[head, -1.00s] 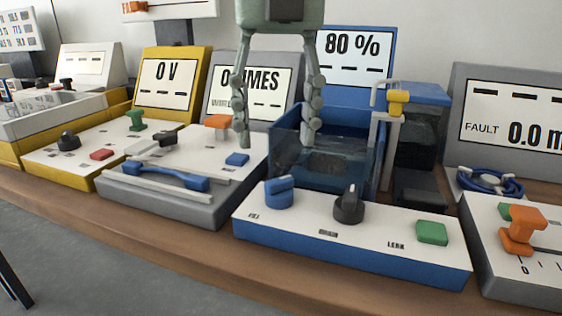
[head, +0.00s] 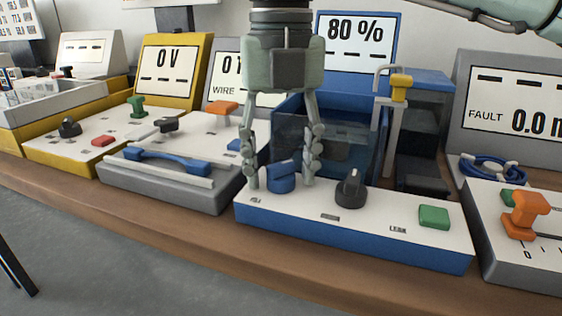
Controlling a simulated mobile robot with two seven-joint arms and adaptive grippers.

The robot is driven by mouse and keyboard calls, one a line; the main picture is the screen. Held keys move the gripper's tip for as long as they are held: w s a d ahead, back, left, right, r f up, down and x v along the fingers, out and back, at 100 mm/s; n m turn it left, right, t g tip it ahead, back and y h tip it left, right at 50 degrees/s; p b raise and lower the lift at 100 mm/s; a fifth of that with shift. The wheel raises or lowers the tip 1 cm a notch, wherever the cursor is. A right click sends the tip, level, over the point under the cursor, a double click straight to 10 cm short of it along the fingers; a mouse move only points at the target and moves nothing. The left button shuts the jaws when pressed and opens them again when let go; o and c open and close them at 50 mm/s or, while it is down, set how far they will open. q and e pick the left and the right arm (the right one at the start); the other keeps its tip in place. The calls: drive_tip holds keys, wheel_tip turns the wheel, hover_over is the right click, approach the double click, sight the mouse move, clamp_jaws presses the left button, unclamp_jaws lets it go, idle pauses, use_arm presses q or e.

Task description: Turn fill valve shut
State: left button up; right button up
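The blue round knob (head: 281,178) sits at the left end of the white-topped blue panel (head: 350,244). Its printed label is too small to read. My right gripper (head: 281,184) points down with its fingers open, one on each side of this knob. The fingertips are close to the panel top, and I cannot tell whether they touch the knob. Behind stand a blue-framed water tank (head: 345,145), a tap with a yellow handle (head: 400,88) and a screen (head: 355,45) reading 80 %. My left gripper is not in view.
A black knob (head: 351,188) and a green button (head: 434,216) share the blue panel. At left is a grey station with a blue handle (head: 167,161). At right are an orange handle (head: 526,212) and a coiled blue cable (head: 489,170). The table's front edge is bare.

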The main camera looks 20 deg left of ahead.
drive_tip(key=c, duration=0.9)
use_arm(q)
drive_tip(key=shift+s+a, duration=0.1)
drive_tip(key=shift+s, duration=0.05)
use_arm(e)
drive_tip(key=shift+n, duration=0.4)
drive_tip(key=n, duration=0.2)
drive_tip(key=shift+n, duration=0.4)
drive_tip(key=n, duration=0.3)
drive_tip(key=shift+p, duration=0.4)
drive_tip(key=shift+n, duration=0.4)
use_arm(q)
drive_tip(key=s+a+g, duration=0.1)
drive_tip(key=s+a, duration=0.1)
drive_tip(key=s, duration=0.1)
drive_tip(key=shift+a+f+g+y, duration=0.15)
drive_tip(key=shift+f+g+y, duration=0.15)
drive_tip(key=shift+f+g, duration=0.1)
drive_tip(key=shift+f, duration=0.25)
use_arm(e)
drive_tip(key=shift+n, duration=0.3)
